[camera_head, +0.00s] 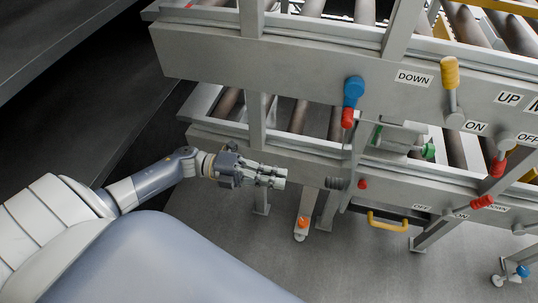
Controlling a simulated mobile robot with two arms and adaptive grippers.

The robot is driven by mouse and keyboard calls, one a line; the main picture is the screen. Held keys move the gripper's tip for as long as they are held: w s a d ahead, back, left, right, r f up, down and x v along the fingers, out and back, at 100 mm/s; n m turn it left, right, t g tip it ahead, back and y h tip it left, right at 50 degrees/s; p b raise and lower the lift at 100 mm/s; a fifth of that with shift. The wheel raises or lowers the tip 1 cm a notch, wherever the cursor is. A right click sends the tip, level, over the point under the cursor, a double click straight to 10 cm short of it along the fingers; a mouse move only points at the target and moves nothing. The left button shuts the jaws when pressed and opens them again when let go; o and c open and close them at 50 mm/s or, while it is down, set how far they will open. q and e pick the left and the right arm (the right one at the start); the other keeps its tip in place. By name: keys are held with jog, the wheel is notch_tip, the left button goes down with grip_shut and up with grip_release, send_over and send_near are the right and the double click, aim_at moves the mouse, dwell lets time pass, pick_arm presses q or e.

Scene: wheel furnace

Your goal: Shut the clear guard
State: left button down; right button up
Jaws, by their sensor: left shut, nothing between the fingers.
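My left gripper (283,178) reaches in from the left, in front of the lower beam of the roller frame. Its fingers are shut and empty, pointing right. I cannot make out the clear guard with certainty. A pale, partly see-through box-like part (400,137) sits on the lower roller level, right of my gripper and apart from it. A green knob (428,151) is at its right end. I cannot tell whether this part is the guard or how far it is open. My right gripper is not in view.
The upper beam (300,78) carries a blue-and-red lever (352,92) and a yellow-topped lever (451,75). A dark ribbed knob (337,183) stands just right of my left fingertips. A yellow handle (388,221) is lower down. Grey floor (340,270) is open in front.

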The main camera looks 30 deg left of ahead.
pick_arm(q)
jog(key=x, duration=0.9)
jog(key=shift+w+d, duration=0.1)
jog(key=shift+d, duration=0.1)
